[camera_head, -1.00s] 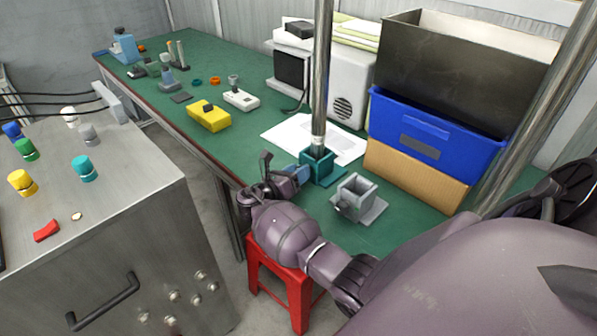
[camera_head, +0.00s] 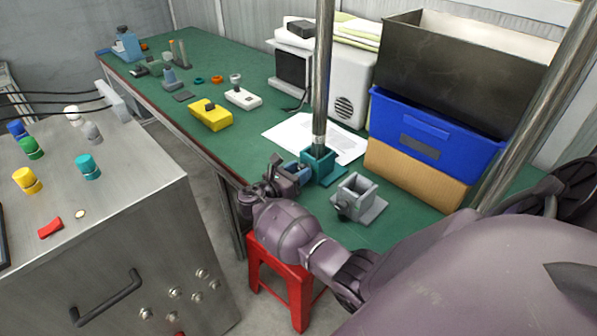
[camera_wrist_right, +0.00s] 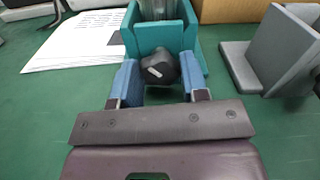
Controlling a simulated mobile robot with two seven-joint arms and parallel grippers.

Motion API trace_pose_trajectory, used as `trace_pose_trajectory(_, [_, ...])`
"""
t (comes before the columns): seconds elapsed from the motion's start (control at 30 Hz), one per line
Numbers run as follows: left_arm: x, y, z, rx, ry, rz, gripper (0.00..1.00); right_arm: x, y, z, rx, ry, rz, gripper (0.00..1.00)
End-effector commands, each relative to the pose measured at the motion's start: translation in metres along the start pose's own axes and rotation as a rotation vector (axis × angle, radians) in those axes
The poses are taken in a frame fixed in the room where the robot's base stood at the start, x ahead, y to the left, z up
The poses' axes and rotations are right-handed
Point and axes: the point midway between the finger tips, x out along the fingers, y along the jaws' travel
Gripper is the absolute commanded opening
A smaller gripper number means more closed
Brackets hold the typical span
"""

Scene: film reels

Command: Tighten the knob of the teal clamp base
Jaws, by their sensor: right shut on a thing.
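The teal clamp base (camera_head: 323,172) stands on the green table with a metal pole (camera_head: 321,90) upright in its square socket. It also shows at the top of the right wrist view (camera_wrist_right: 165,40). Its black knob (camera_wrist_right: 159,67) faces my right gripper and has a pale mark on it. My right gripper (camera_wrist_right: 160,76) has its two blue fingers on either side of the knob, shut on it. In the head view the right gripper (camera_head: 298,172) reaches the base from the left, and the knob is hidden there. My left gripper is not in view.
A grey clamp base (camera_head: 361,197) stands close to the right. A white paper sheet (camera_head: 290,133) lies behind. A blue crate (camera_head: 430,135) on a cardboard box is at the back right. A red stool (camera_head: 290,285) stands below the table edge.

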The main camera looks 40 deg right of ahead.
Motion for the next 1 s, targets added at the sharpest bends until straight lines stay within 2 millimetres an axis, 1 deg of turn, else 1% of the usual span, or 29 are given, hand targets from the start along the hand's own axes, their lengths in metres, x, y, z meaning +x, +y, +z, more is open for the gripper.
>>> trace_pose_trajectory(0.07, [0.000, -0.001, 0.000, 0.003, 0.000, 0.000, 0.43, 0.000, -0.001, -0.001, -0.003, 0.001, -0.001, 0.17])
trace_pose_trajectory(0.1, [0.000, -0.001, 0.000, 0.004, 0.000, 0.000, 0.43, 0.000, -0.001, -0.001, -0.003, 0.001, -0.001, 0.47])
trace_pose_trajectory(0.23, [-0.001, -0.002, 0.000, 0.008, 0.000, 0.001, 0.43, 0.000, 0.000, -0.001, -0.002, 0.001, 0.000, 0.66])
trace_pose_trajectory(0.5, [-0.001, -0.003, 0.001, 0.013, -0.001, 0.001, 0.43, -0.001, 0.000, 0.000, -0.002, 0.000, 0.000, 0.66])
trace_pose_trajectory(0.63, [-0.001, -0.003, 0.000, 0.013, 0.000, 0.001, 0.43, -0.007, 0.000, 0.000, -0.001, 0.001, 0.001, 0.66])
trace_pose_trajectory(0.77, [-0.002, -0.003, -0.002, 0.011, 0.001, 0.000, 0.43, -0.026, 0.000, 0.000, -0.001, 0.003, 0.002, 0.66])
trace_pose_trajectory(1.0, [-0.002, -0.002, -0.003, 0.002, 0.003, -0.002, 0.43, -0.070, 0.000, 0.000, -0.002, 0.003, 0.001, 0.66])
